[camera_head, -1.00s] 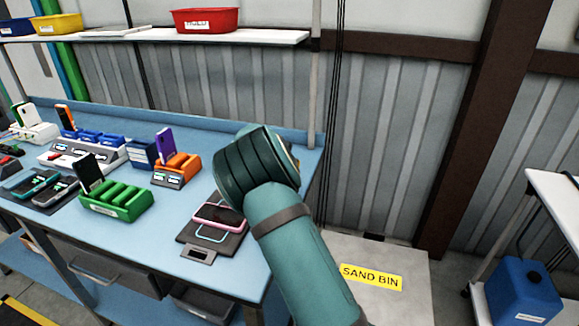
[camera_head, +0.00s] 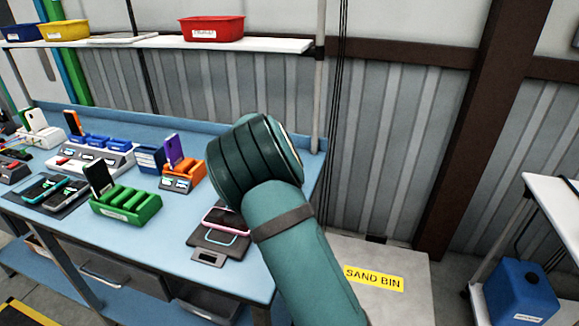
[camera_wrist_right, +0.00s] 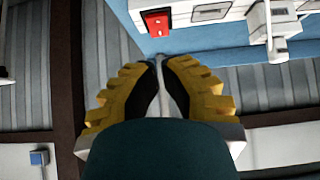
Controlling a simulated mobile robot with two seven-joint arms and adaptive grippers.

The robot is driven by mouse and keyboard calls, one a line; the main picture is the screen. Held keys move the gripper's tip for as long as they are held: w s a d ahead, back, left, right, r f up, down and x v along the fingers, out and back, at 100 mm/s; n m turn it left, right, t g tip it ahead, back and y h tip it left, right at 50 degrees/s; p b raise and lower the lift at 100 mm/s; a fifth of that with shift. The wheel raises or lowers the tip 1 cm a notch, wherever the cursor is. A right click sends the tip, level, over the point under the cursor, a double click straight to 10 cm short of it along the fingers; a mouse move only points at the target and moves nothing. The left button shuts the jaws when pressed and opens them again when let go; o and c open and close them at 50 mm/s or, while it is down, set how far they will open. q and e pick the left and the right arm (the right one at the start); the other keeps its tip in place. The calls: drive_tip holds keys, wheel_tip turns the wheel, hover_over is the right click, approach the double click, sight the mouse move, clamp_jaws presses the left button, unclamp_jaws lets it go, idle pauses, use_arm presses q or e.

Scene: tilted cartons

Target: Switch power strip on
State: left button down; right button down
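In the right wrist view, a red rocker switch (camera_wrist_right: 157,22) sits on a white body at the top, with a white socket-like piece (camera_wrist_right: 211,12) beside it. This looks like the power strip; I cannot tell its on/off state. My right gripper (camera_wrist_right: 160,62) has yellow ribbed fingers with dark pads. Its tips are almost together with only a thin gap, nothing between them, below the switch in the picture and apart from it. In the head view, my teal arm covers the bench's right end, and no power strip is clearly visible there. My left gripper is not in view.
The blue bench (camera_head: 150,255) holds a green dock (camera_head: 125,206), an orange dock (camera_head: 182,178) and a phone on a dark pad (camera_head: 207,256). A shelf (camera_head: 265,46) with a red bin (camera_head: 211,28) hangs above. A sand bin (camera_head: 400,255) stands at right.

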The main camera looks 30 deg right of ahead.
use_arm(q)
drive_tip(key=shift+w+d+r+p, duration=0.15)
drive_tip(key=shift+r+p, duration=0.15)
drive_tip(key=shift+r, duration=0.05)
use_arm(e)
drive_tip(key=v, duration=0.6)
drive_tip(key=shift+s+a+f, duration=0.2)
drive_tip(key=shift+s+f, duration=0.2)
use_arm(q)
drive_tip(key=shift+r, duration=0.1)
